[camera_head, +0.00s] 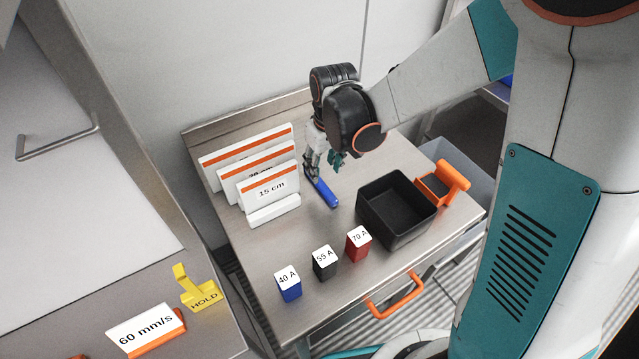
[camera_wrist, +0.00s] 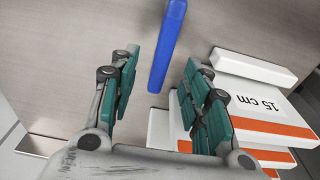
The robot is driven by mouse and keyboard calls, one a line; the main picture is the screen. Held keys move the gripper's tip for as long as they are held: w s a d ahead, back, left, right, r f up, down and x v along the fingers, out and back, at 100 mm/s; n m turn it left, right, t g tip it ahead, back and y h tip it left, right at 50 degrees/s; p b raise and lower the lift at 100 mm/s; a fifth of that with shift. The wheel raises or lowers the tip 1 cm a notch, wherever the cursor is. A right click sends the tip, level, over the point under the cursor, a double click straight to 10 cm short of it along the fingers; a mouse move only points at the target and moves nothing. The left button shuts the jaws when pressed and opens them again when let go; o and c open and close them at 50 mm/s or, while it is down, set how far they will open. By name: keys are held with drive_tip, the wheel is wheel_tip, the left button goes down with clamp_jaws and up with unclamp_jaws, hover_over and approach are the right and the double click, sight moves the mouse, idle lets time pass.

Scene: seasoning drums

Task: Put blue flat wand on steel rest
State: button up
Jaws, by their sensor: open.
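The blue flat wand (camera_head: 326,193) lies on the metal table top, right of the white cards. In the wrist view the wand (camera_wrist: 167,45) runs from the top edge down between the finger pads. My gripper (camera_head: 322,168) points down at the wand's far end. In the wrist view my gripper (camera_wrist: 160,68) is open, with one teal-padded finger on each side of the wand and gaps on both sides. Whether the wand's far end touches the fingers cannot be told. I cannot make out a separate steel rest in either view.
White cards with orange stripes (camera_head: 271,190) stand left of the wand, close to my fingers. A black open bin (camera_head: 402,231) stands right, beside an orange-handled piece (camera_head: 452,182). Blue (camera_head: 289,289), black (camera_head: 325,269) and red (camera_head: 358,248) blocks line the front.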

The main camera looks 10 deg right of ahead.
sight(320, 182)
drive_tip(key=shift+w+a+f+b, duration=0.15)
drive_tip(key=shift+f+b, duration=0.55)
drive_tip(key=shift+f, duration=0.85)
drive_tip(key=shift+w+a+f+b, duration=0.15)
drive_tip(key=shift+f+b, duration=0.5)
drive_tip(key=shift+f, duration=0.9)
drive_tip(key=shift+s+r, duration=0.1)
drive_tip(key=shift+s, duration=0.05)
clamp_jaws()
